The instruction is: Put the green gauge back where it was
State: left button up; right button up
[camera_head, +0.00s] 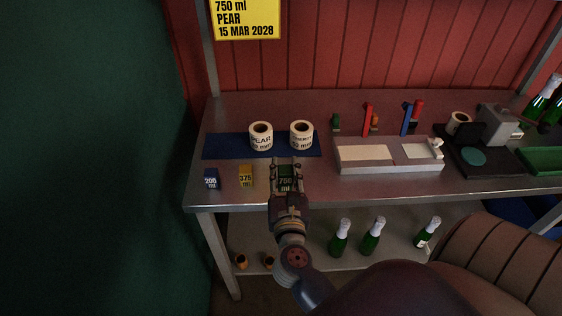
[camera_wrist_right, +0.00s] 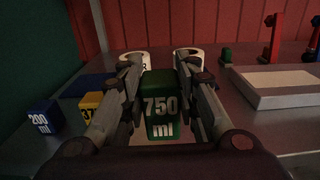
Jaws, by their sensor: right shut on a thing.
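The green gauge (camera_head: 286,183), a block marked "750 ml", is between the fingers of my right gripper (camera_head: 286,172) at the front left part of the metal table. In the right wrist view the green gauge (camera_wrist_right: 161,105) stands upright, with a finger of my right gripper (camera_wrist_right: 160,88) against each side. The fingers are shut on it. I cannot tell whether its base touches the table. A yellow gauge marked 375 (camera_head: 246,175) and a blue gauge marked 200 ml (camera_head: 211,179) stand in a row to its left. My left gripper is not in view.
Two label rolls (camera_head: 261,136) (camera_head: 301,135) stand on a blue mat (camera_head: 222,146) behind the gauges. A white tray (camera_head: 388,166) lies to the right. Several bottles (camera_head: 372,237) stand on the lower shelf. The table's front edge is close to my gripper.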

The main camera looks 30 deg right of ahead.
aim_at(281, 166)
jog(key=x, duration=0.5)
jog(key=shift+w+a+f, duration=0.2)
jog(key=shift+w+f, duration=0.05)
jog(key=shift+w, duration=0.05)
pick_arm(q)
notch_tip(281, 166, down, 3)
jog(key=b, duration=0.3)
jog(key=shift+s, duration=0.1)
pick_arm(e)
notch_tip(281, 166, down, 4)
jog(key=shift+w+r, duration=0.15)
jog(key=shift+r, duration=0.05)
jog(key=shift+f+b, duration=0.15)
jog(key=shift+b, duration=0.2)
jog(key=o, duration=1.2)
jog(key=shift+c, duration=0.2)
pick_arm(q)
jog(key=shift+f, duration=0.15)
